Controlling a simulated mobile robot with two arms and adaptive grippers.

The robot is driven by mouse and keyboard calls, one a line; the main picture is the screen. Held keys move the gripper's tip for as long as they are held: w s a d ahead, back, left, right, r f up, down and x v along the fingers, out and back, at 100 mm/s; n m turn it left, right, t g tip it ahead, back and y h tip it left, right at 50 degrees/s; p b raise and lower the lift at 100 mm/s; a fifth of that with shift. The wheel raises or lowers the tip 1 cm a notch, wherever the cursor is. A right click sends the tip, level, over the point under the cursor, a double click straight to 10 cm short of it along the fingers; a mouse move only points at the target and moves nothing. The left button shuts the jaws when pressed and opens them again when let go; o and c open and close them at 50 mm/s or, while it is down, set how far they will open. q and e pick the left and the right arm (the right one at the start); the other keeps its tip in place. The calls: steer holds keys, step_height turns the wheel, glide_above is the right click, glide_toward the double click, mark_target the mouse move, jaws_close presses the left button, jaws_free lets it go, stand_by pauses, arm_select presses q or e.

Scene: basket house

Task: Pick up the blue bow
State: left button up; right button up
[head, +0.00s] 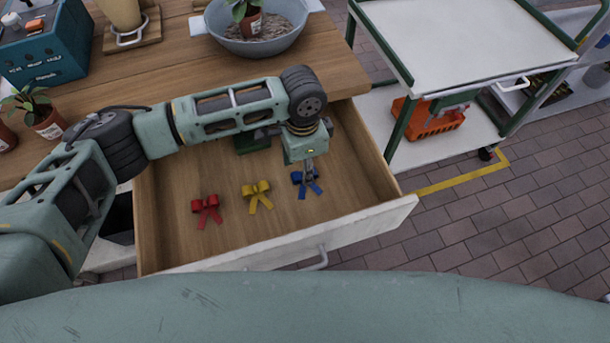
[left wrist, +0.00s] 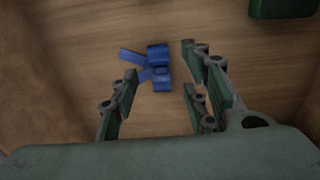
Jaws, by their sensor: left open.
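The blue bow (head: 300,178) lies in the open wooden drawer (head: 345,200), to the right of a yellow bow and a red bow. My left gripper (head: 309,172) is over the drawer, above the blue bow and partly in front of it. In the left wrist view the blue bow (left wrist: 157,70) lies on the drawer floor, seen between and ahead of the open fingers of my left gripper (left wrist: 160,82). No finger is visibly closed on it. My right gripper is not in view.
The yellow bow (head: 256,195) and the red bow (head: 206,208) lie in the drawer. A dark green object (left wrist: 284,8) lies farther back in it. Drawer walls stand close around. A bowl (head: 262,38) and potted plants stand on the table, with a trolley (head: 455,35) at right.

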arm_select(q)
steer(key=shift+f, duration=1.45)
steer(key=shift+c, duration=0.5)
steer(key=c, duration=0.7)
steer(key=shift+r, duration=0.1)
